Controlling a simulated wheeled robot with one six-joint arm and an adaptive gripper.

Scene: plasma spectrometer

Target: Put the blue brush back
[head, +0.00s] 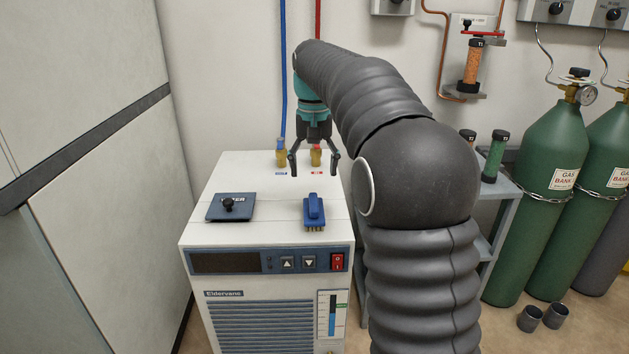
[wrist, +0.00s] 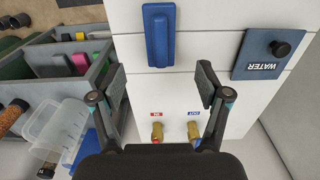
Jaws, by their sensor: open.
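The blue brush (head: 314,211) lies on the white top of the chiller (head: 270,190), right of the middle and near its front edge. In the wrist view the blue brush (wrist: 159,35) shows at the top, beyond my fingertips. My gripper (head: 314,172) is open and empty, pointing down above the back of the chiller top, behind the brush. In the wrist view my gripper (wrist: 162,85) has its two fingers spread wide, with only the white top between them. The brush is apart from both fingers.
A blue WATER lid with a black knob (head: 231,206) lies left of the brush. Brass fittings (head: 281,156) with hoses stand at the back. In the wrist view a grey divided bin (wrist: 60,52) and a clear container (wrist: 52,130) sit beside the chiller. Green gas cylinders (head: 548,190) stand right.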

